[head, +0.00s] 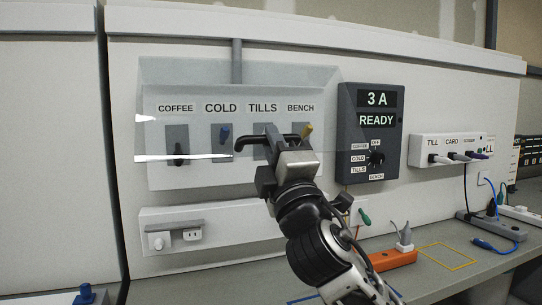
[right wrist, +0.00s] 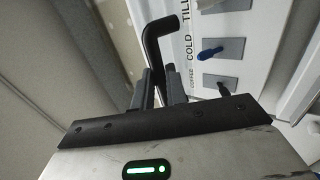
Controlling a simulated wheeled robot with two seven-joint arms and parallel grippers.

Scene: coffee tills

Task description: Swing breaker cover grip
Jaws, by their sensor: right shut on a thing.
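The breaker box (head: 237,85) is on the wall panel, with levers labelled COFFEE, COLD, TILLS and BENCH. White glints and a thin line in front of it suggest a clear cover (head: 185,157); its exact angle is hard to tell. The black bent cover grip (head: 250,142) stands out in front of the TILLS lever, which is mostly hidden. My right gripper (head: 283,150) is shut on the grip. In the right wrist view, the grip (right wrist: 152,42) rises from between the fingers (right wrist: 160,85). My left gripper is not in view.
A dark meter (head: 370,130) reading "3 A READY" with a dial is right of the box. A socket strip (head: 455,148) with plugs is farther right. A lower socket rail (head: 205,232) is below. The counter holds an orange block (head: 393,260) and cables.

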